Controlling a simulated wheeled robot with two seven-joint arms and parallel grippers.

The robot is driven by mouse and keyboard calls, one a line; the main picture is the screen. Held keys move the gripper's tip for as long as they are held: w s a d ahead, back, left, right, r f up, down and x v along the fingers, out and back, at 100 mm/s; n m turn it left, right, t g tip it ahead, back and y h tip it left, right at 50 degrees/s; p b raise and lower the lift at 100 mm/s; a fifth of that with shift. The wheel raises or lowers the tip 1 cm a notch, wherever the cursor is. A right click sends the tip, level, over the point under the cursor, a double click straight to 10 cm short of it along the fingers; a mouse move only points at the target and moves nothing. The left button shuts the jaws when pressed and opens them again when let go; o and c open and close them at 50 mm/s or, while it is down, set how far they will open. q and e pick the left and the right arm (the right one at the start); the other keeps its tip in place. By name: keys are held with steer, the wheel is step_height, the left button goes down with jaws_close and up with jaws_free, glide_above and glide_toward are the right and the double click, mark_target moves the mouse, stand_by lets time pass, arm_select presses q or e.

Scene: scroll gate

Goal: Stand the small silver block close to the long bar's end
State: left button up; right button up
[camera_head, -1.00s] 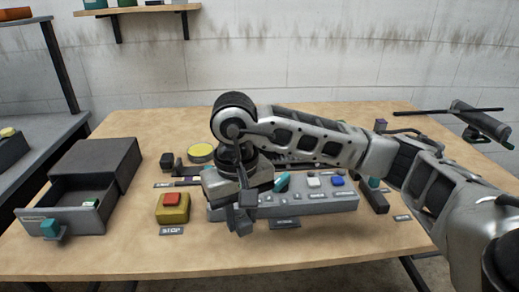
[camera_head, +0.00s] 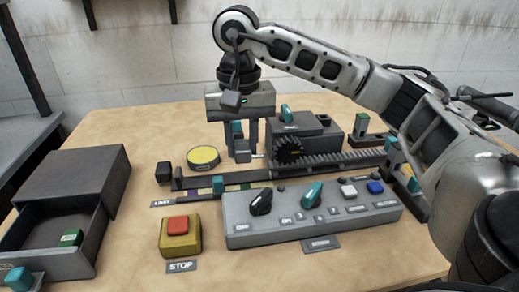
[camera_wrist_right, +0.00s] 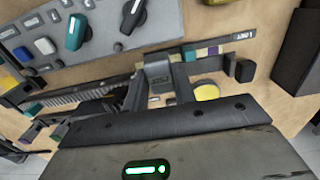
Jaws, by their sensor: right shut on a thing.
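My right gripper (camera_head: 246,148) points down behind the control panel, its fingers shut on the small silver block (camera_head: 243,156). In the right wrist view the silver block (camera_wrist_right: 158,72) sits between the two fingers (camera_wrist_right: 158,88). The long bar (camera_head: 345,160) is a dark toothed rack running left to right, with a dark gear at its left part. The block is to the left of the gear and the bar's toothed end. I cannot tell whether the block touches the rail below. My left gripper is not in view.
The control panel (camera_head: 310,215) with knobs and buttons lies in front of the bar. A yellow stop box (camera_head: 180,237) with a red button, a round yellow disc (camera_head: 203,157) and an open drawer unit (camera_head: 75,190) are to the left. A dark housing (camera_head: 300,135) stands behind.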

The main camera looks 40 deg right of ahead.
steer(key=w+d+f, duration=0.3)
steer(key=w+d, duration=0.1)
steer(key=w, duration=0.1)
steer(key=p, duration=0.1)
glide_above(246, 170)
step_height(246, 170, down, 6)
steer(key=shift+r, duration=0.1)
steer(key=shift+f, duration=1.5)
steer(key=shift+f, duration=0.2)
steer(key=o, duration=1)
